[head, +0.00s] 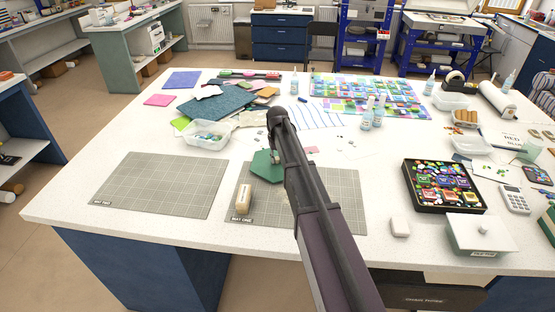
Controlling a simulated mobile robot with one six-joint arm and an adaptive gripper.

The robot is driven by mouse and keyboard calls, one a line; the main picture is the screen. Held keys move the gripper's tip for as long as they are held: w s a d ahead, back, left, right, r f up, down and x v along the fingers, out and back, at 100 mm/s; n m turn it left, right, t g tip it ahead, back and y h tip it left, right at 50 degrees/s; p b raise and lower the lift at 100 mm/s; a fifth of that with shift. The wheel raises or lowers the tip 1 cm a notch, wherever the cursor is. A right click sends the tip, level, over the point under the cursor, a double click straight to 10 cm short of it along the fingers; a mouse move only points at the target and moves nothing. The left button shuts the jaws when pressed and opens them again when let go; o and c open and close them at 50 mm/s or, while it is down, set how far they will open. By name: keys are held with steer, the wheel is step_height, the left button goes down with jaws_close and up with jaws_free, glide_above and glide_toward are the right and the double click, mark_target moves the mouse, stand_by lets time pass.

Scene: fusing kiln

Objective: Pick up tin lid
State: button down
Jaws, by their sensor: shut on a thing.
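A pale box-shaped tin (477,249) with a small dark label on its front stands near the front edge of the table at the right. A flat pale lid with a small round knob (483,230) appears to lie on top of it. My dark arm reaches from the bottom middle up over the table, well left of the tin. No gripper fingers can be made out, so what they hold does not show. The arm hides part of the right-hand mat.
The right-hand grey mat (343,188) bears a tan block (244,200) and a green piece (263,163). The left-hand mat (158,186) is bare. A black tray of coloured pieces (410,193), a white block (400,228) and a calculator (514,200) stand around the tin.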

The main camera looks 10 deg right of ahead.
mark_target(278, 158)
steer(key=shift+r+p, duration=1.3)
steer(key=shift+r, duration=0.2)
steer(key=shift+s+r+p, duration=0.1)
steer(key=shift+r+p, duration=0.25)
steer(key=s+d, duration=0.2)
steer(key=s, duration=0.2)
steer(key=s+d, duration=0.3)
steer(key=s, duration=0.2)
steer(key=s+d+p, duration=0.1)
steer(key=s+d, duration=0.2)
steer(key=s, duration=0.1)
steer(key=shift+s+d+r, duration=0.15)
steer(key=shift+s+r, duration=0.1)
steer(key=shift+r, duration=0.15)
steer(key=shift+s, duration=0.1)
